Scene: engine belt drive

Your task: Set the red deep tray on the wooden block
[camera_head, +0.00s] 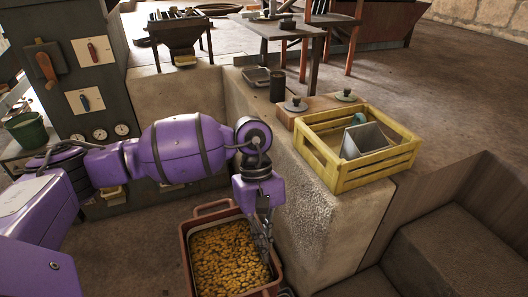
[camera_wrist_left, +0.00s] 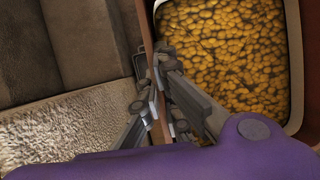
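The red deep tray (camera_head: 186,259) stands low beside the stone ledge, filled with small yellow-orange pieces. Its wall also shows in the left wrist view (camera_wrist_left: 293,60). My left gripper (camera_head: 265,246) points down at the tray's right wall. In the left wrist view its fingers (camera_wrist_left: 155,95) lie on either side of that wall and look closed on it. A brown wooden block (camera_head: 286,117) lies on the ledge behind the yellow crate, with two knobbed lids on it. My right gripper is not in view.
The yellow slatted crate (camera_head: 362,181) holds a grey metal piece on the stone ledge (camera_head: 330,225). A dark cylinder (camera_head: 277,86) and a small grey pan (camera_head: 256,77) stand farther back. A dark panel with levers and gauges (camera_head: 88,85) is at left.

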